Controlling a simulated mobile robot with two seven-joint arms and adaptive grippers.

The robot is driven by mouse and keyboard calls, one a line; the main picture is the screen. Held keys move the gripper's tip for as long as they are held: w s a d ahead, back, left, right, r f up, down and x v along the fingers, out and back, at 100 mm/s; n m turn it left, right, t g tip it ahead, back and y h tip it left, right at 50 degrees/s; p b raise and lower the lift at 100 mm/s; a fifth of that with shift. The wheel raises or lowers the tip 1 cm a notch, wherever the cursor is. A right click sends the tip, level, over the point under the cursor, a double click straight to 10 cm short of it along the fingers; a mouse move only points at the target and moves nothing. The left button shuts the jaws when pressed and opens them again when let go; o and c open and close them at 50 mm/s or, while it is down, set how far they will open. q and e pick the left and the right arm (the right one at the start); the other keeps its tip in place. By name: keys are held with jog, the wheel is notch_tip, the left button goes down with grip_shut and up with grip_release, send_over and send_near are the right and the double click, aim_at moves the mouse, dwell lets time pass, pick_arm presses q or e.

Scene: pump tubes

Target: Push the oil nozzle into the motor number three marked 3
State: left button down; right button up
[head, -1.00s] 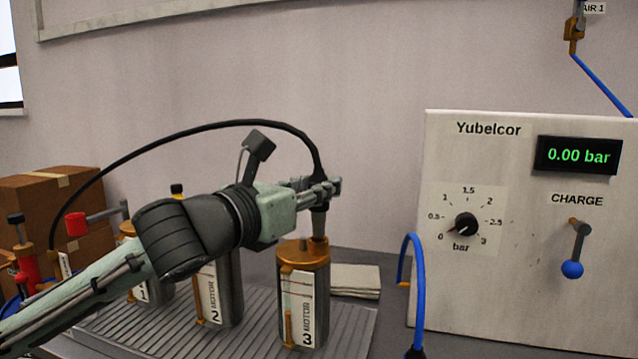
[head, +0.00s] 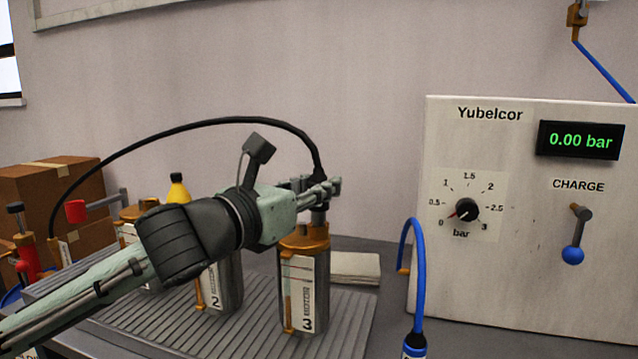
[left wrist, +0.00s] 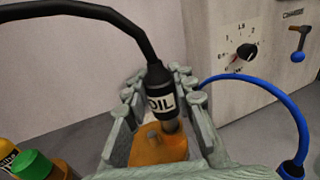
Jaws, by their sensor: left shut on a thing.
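The black oil nozzle (left wrist: 158,85), with a white OIL label and a black hose, is between the fingers of my left gripper (head: 322,190). The gripper is shut on it. In the left wrist view the nozzle's metal tip points down at the orange top (left wrist: 158,148) of a motor. In the head view the nozzle's lower end (head: 318,215) stands nearly upright at the rear right of the top of motor three (head: 318,285), marked 3. How deep the tip sits in the port cannot be told. My right gripper is not in view.
Motor two (head: 228,280) stands to the left on the ribbed plate (head: 250,330). Another motor (head: 130,235) is partly behind my arm. A control panel (head: 530,290) and blue hose (head: 415,250) are to the right. A pale stack (head: 355,267) lies behind motor three.

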pick_arm(q)
jog(key=shift+f, duration=0.3)
jog(key=c, duration=1.2)
grip_release()
jog(key=v, duration=0.7)
jog(key=shift+s+a+r, duration=0.1)
jog(key=shift+s+a, duration=0.05)
jog(key=shift+s, duration=0.05)
